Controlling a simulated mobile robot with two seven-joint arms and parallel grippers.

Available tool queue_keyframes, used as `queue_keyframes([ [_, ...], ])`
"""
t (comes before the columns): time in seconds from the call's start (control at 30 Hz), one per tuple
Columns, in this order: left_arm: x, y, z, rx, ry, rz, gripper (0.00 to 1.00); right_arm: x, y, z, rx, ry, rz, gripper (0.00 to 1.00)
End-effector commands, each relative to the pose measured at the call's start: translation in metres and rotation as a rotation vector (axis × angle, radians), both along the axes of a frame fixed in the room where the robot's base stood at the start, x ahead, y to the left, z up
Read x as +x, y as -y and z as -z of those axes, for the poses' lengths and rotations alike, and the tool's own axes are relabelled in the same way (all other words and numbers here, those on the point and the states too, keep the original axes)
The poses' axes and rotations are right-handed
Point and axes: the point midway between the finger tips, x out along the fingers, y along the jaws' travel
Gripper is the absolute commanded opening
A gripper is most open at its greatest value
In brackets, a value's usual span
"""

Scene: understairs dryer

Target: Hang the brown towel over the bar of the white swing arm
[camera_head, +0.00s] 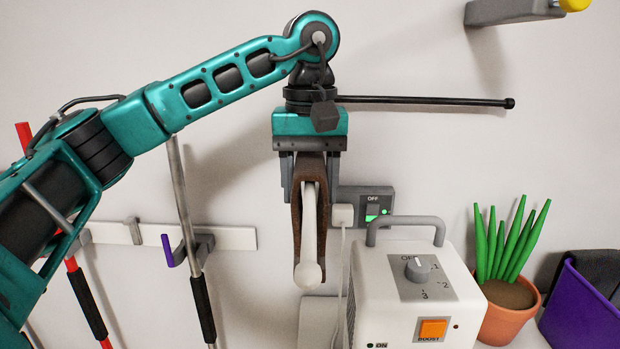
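The white swing arm's bar (309,225) points toward me and ends in a round white knob (307,274). The brown towel (296,215) lies over the bar, with a fold hanging down on each side of it. My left gripper (311,180) points down directly above the bar. Its two fingers stand wide apart, one on each side of the towel's upper part, and look open. Whether they touch the cloth is hard to see. The bar's wall end is hidden behind the towel and gripper. My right gripper is not in view.
A white heater-like box (400,300) with a grey handle stands close right of the towel, below a socket switch (378,207). A black rod (430,101) is behind my wrist. A potted plant (508,310) and purple bin (580,310) are right; handled tools (190,230) hang left.

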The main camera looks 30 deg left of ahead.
Motion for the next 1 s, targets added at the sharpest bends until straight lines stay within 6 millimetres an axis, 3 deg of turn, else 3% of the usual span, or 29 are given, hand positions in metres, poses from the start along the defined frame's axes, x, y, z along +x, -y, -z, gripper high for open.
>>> queue_keyframes([
  [0.27,0.0,0.0,0.0,0.0,0.001,0.0,0.22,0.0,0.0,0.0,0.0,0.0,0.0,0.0],
  [0.3,0.0,0.0,0.0,0.0,0.001,0.0,0.56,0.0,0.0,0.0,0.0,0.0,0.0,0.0],
  [0.6,0.0,0.0,0.0,0.0,0.001,0.0,0.83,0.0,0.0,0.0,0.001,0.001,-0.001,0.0],
  [0.87,0.0,0.0,-0.002,0.0,0.001,0.0,0.83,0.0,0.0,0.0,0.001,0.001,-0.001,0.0],
  [1.0,0.001,0.001,-0.017,-0.001,0.005,0.0,0.83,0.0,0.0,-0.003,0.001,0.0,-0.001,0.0],
])
